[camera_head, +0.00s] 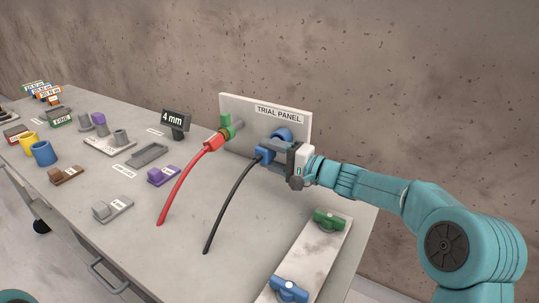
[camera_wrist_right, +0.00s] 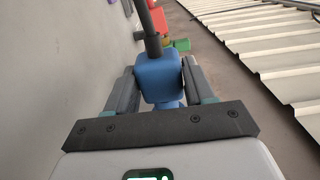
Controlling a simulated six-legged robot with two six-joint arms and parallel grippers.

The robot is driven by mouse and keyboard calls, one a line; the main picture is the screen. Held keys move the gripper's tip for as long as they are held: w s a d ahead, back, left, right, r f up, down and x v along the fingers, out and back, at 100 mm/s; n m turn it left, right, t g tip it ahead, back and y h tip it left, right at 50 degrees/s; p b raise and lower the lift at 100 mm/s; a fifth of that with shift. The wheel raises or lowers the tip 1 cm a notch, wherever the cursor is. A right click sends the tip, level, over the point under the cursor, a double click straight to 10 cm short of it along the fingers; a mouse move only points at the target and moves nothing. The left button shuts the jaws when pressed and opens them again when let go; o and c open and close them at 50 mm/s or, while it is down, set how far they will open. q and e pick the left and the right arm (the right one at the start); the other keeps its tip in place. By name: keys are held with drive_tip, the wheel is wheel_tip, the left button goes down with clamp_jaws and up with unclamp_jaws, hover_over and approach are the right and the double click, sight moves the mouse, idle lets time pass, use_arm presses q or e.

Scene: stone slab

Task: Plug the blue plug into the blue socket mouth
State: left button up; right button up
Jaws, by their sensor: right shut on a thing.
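My right gripper (camera_head: 274,152) is shut on the blue plug (camera_head: 263,154), close in front of the white trial panel (camera_head: 237,104). A black cable (camera_head: 228,205) runs from the plug down to the table. The blue socket mouth (camera_head: 283,133) shows on the panel just behind and above the gripper. I cannot tell whether plug and socket touch. In the right wrist view the blue plug (camera_wrist_right: 158,78) sits between both fingers of the right gripper (camera_wrist_right: 158,85), its cable leading away. My left gripper is out of view.
A red plug (camera_head: 214,141) with a red cable is at the green socket (camera_head: 226,122), left of the blue one. A pale slab (camera_head: 311,253) with green and blue handled parts lies at front right. Purple and grey blocks and two cups stand on the left.

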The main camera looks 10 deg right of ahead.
drive_tip(key=shift+w+d+p, duration=0.75)
drive_tip(key=shift+w+d, duration=0.35)
drive_tip(key=o, duration=1.2)
drive_tip(key=shift+s, duration=0.1)
drive_tip(key=b+v, duration=0.2)
drive_tip(key=v, duration=1.4)
drive_tip(key=shift+d, duration=0.15)
